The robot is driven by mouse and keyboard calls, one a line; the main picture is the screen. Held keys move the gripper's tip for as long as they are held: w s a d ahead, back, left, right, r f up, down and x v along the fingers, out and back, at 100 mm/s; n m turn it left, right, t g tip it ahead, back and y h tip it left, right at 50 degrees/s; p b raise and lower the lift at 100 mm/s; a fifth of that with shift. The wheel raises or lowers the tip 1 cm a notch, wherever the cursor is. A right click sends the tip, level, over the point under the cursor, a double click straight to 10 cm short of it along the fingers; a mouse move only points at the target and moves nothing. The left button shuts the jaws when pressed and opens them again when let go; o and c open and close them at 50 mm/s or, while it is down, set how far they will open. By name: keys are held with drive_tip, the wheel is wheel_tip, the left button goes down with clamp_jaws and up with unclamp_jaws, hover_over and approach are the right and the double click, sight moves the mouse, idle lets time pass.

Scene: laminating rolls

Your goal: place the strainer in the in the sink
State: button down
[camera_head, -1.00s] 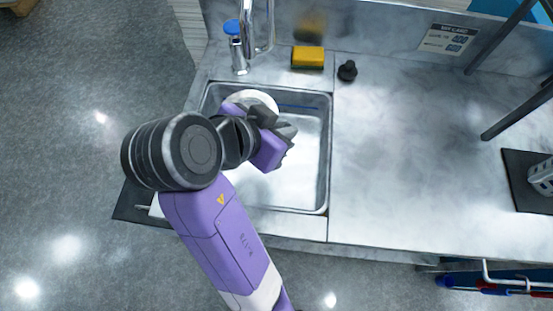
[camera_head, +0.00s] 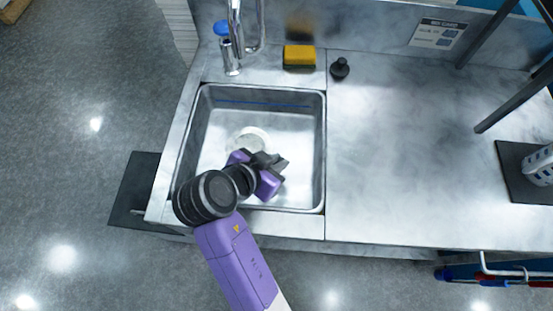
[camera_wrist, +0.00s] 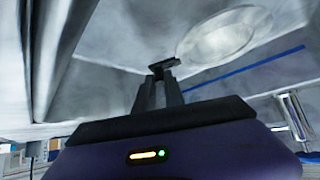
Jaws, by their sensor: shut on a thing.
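The sink (camera_head: 318,150) is a square metal basin set in the counter. The strainer (camera_head: 248,134) looks like a pale round disc or shallow bowl, inside the basin outline near its middle. It also shows at the upper right of the wrist view (camera_wrist: 226,36). My gripper (camera_head: 270,170) is over the front part of the basin. In the wrist view its dark fingers (camera_wrist: 162,68) are close together, shut on the strainer; the held part is small and dark and hard to make out. I cannot tell whether the strainer touches the sink floor.
A yellow sponge (camera_head: 299,56) and a black knob-like piece (camera_head: 340,68) lie at the back. The counter (camera_head: 420,160) right of the sink is mostly clear, with a dark tray (camera_head: 515,180) at far right.

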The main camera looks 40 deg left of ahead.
drive_tip(key=shift+f, duration=0.15)
drive_tip(key=c, duration=1.4)
unclamp_jaws()
drive_tip(key=shift+c, duration=0.2)
drive_tip(key=shift+r, duration=0.25)
drive_tip(key=v, duration=1.2)
